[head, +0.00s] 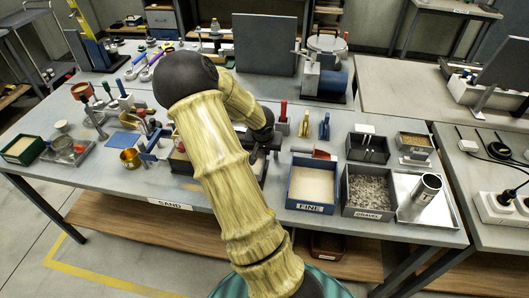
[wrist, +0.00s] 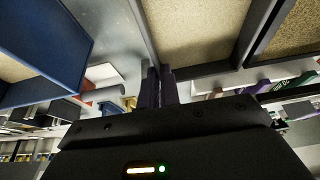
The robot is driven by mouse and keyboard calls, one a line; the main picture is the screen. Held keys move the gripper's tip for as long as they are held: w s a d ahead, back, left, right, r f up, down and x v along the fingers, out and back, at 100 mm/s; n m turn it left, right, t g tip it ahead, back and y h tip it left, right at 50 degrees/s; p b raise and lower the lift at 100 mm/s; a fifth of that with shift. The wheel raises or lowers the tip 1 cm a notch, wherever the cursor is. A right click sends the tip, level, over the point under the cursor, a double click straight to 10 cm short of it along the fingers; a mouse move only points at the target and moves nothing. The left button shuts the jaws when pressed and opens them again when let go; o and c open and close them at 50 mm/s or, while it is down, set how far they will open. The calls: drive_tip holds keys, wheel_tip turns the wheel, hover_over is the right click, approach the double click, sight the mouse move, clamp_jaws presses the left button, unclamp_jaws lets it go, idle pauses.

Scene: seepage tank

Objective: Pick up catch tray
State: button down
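I cannot tell for sure which thing is the catch tray. In the wrist view the dark fingers of my gripper (wrist: 160,87) are close together, by the grey rim of a dark-framed box holding sand (wrist: 195,25). I cannot tell whether the fingers hold that rim or only stand beside it.
A blue box labelled FINE (head: 310,208) and a gravel box (head: 368,212) stand right of my arm. A blue wall (wrist: 45,35) is close on the left in the wrist view. Small tools and cups (head: 131,158) crowd the left of the bench.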

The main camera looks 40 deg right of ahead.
wheel_tip(320, 180, up, 6)
drive_tip(key=p, duration=0.2)
drive_tip(key=shift+p, duration=0.4)
drive_tip(key=shift+r, duration=0.1)
idle(0.8)
